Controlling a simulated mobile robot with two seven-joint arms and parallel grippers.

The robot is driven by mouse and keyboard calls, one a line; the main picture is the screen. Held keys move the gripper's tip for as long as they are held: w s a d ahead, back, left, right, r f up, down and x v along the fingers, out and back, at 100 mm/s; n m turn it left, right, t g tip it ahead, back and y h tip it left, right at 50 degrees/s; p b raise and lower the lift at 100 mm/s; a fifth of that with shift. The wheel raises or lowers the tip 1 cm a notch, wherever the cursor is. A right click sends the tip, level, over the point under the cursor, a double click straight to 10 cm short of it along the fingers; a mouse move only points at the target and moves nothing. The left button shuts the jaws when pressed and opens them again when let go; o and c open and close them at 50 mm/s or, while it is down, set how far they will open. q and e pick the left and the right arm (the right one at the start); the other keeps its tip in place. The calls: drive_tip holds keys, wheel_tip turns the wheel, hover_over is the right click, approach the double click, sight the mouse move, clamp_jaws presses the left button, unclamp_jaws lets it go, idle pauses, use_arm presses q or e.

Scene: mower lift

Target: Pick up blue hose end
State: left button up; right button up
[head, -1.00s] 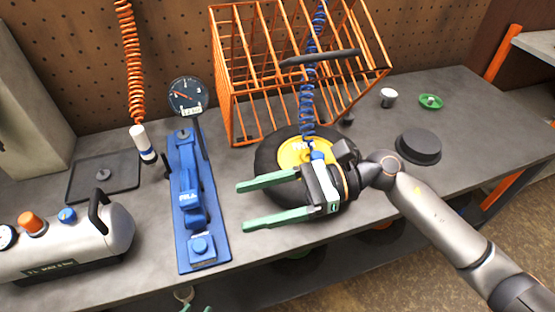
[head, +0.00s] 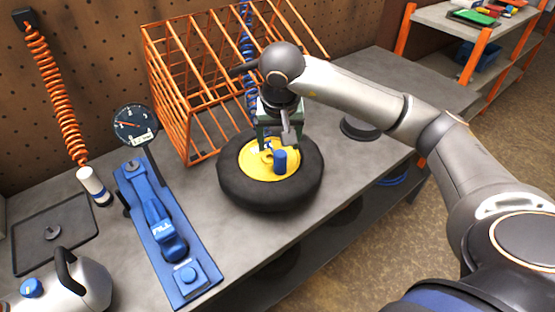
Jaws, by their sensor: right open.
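The blue hose end (head: 280,161) is a short blue cylinder at the yellow hub (head: 256,166) of a black wheel (head: 240,191) on the bench. The coiled blue hose (head: 247,45) hangs behind, against the orange cage; my arm hides its lower part, so I cannot see it join the end. My left gripper is out of view.
An orange wire cage (head: 185,85) stands behind the wheel. A blue inflator base (head: 165,225) with a gauge (head: 135,124) is left of it. An orange coiled hose (head: 55,95) and a grey tank (head: 80,285) are farther left. A black disc (head: 358,129) lies right of the wheel.

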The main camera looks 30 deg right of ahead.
sight(281, 154)
drive_tip(key=shift+x, duration=1.05)
drive_tip(key=shift+d+p+x, duration=0.15)
drive_tip(key=shift+p+x, duration=0.15)
drive_tip(key=shift+x, duration=1.05)
drive_tip(key=shift+d+p+x, duration=0.15)
drive_tip(key=shift+p+x, duration=0.15)
drive_tip(key=shift+x, duration=1.1)
clamp_jaws()
